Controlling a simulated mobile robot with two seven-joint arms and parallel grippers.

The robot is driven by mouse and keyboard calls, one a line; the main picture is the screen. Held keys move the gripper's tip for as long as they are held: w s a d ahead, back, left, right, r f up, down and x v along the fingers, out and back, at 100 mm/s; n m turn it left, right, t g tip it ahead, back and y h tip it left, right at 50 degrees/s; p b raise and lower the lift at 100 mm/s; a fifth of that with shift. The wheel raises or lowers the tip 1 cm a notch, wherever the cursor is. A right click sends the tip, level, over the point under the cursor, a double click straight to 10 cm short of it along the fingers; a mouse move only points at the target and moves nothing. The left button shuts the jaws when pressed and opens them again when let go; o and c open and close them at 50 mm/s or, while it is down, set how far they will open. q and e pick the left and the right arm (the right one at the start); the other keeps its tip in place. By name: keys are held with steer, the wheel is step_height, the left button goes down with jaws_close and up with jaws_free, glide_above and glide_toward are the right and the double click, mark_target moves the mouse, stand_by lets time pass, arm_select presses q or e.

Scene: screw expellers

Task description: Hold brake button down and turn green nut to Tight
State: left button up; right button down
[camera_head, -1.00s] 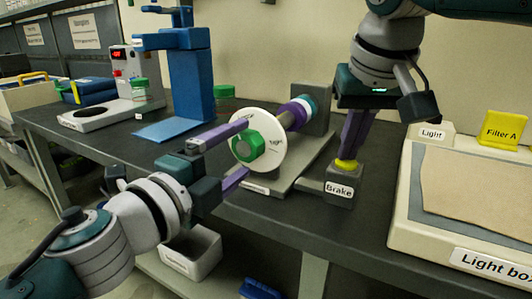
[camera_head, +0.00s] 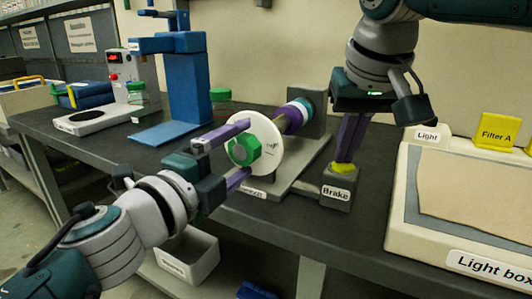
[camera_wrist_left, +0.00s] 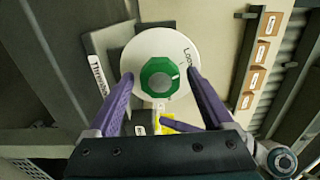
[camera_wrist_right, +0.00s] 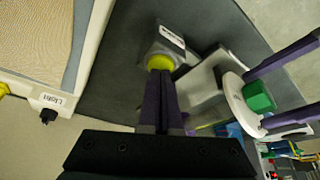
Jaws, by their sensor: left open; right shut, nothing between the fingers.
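The green nut (camera_head: 243,150) sits at the centre of a white disc (camera_head: 268,160) on a shaft. In the left wrist view the nut (camera_wrist_left: 160,78) lies between my left gripper's (camera_wrist_left: 160,82) spread purple fingers, with gaps on both sides. A "Loose" label shows on the disc there. My left gripper (camera_head: 245,150) is open at the disc's front. The yellow brake button (camera_head: 343,169) tops a grey box labelled "Brake" (camera_head: 336,192). My right gripper (camera_head: 344,161) is shut and empty, pointing down with its fingertips on or right at the button (camera_wrist_right: 160,62); exact contact is unclear.
A blue stand (camera_head: 184,85) and a red-display device (camera_head: 130,76) are at the back left. The light box (camera_head: 398,215) stands right of the brake, with a yellow "Filter A" piece (camera_head: 497,130) behind. A white bin (camera_head: 190,258) is below the table edge.

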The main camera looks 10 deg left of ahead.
arm_select(q)
steer(key=shift+w+d, duration=0.1)
steer(key=shift+w, duration=0.2)
steer(key=shift+s, duration=0.15)
stand_by(0.5)
steer(key=c, duration=1.1)
steer(key=shift+o, duration=0.2)
steer(key=m, duration=0.4)
steer(key=shift+m, duration=0.4)
steer(key=m, duration=0.3)
steer(key=o, duration=1.1)
steer(key=shift+c, duration=0.2)
